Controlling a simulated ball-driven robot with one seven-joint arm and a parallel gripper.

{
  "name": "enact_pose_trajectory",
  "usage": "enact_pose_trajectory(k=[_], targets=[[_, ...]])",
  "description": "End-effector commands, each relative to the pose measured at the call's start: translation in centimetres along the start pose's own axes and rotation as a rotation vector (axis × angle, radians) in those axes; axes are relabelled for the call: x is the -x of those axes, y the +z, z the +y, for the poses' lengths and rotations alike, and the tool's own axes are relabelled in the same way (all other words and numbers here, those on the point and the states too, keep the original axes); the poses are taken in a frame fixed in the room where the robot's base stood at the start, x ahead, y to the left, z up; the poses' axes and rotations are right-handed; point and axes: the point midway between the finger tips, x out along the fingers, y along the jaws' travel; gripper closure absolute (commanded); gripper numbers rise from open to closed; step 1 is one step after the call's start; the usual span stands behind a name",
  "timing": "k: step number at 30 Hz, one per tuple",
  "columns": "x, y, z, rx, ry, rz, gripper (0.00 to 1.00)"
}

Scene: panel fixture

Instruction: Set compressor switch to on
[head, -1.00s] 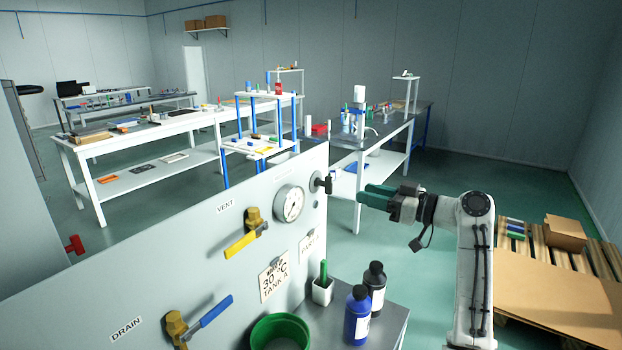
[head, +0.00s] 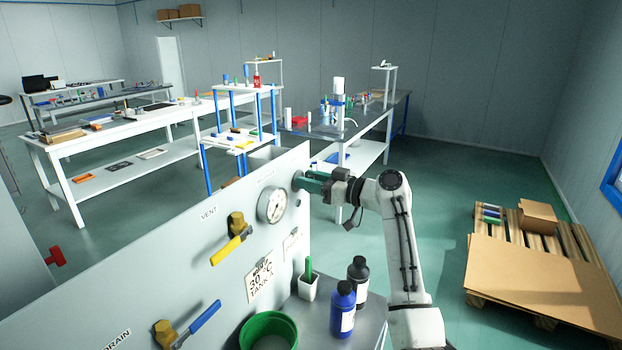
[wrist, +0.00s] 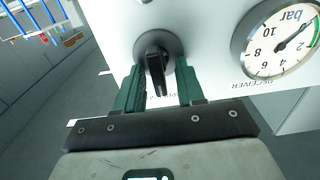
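The switch (wrist: 157,60) is a black rotary knob with a raised bar handle on a round grey base. It sits on the pale panel (head: 150,262), near its right edge. In the head view the switch is mostly hidden behind my gripper (head: 308,183). In the wrist view my gripper (wrist: 159,78) has its two green fingers apart, one on each side of the bar handle. Gaps show between the fingers and the handle, so I see no grip on it. A label beside the switch is mostly covered by the fingers.
A pressure gauge (head: 272,206) is close beside the switch. A yellow-handled vent valve (head: 232,246) and a blue-handled drain valve (head: 203,322) stick out of the panel. Bottles (head: 343,308) and a green bucket (head: 268,332) stand below.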

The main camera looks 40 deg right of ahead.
Motion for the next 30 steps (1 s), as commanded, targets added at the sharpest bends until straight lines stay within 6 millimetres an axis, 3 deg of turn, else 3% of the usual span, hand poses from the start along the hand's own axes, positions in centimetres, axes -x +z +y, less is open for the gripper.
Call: enact_pose_trajectory(k=[7,19,30], targets=[[-0.06,0.04,0.0,0.0,0.0,0.0,0.62],[-0.02,0.03,0.01,0.0,0.0,0.0,1.0],[-0.01,0.06,0.04,-0.019,0.0,0.0,1.0]])
